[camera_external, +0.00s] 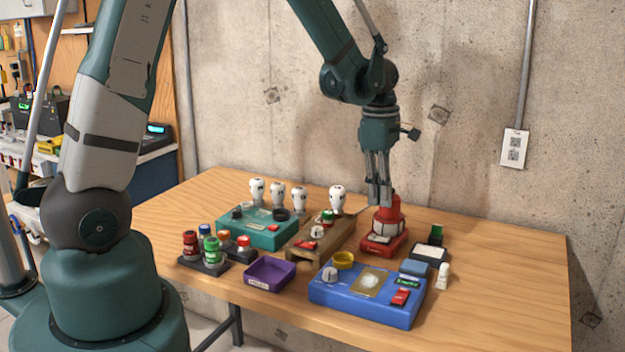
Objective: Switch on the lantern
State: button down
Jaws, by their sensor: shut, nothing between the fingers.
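A red object with a pale band and a square red base, which looks like the lantern (388,221), stands at the back right of the items on the wooden table. A small pale patch shows on the front of its base; I cannot tell whether it is a switch. My gripper (380,206) points down with its fingers together and empty. Its tips overlap the top left of the lantern in this view. I cannot tell whether they touch it or are in front of it. No light shows from the lantern.
A blue panel box (356,304) stands in front of the lantern, and a brown wooden stand (330,236) is left of it. A teal box (262,232), purple tray (268,281) and several white bulbs (337,197) are further left. The table (510,270) is clear at right.

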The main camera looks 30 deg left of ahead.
aim_at(386, 238)
jog(key=shift+a+r, duration=0.2)
jog(key=shift+r, duration=1.1)
jog(key=shift+a+r, duration=0.2)
jog(key=shift+r, duration=1.1)
jog(key=shift+d+b, duration=0.15)
jog(key=shift+b, duration=0.15)
jog(key=shift+d+r+h, duration=0.15)
jog(key=shift+d+h, duration=0.15)
jog(key=shift+h, duration=0.2)
jog(key=shift+f, duration=0.2)
jog(key=shift+d+f, duration=0.3)
jog(key=shift+f, duration=1.95)
jog(key=shift+d+f, duration=0.35)
jog(key=shift+f, duration=1.9)
jog(key=shift+d+f, duration=0.3)
jog(key=shift+f, duration=1.95)
jog(key=shift+s+f, duration=0.1)
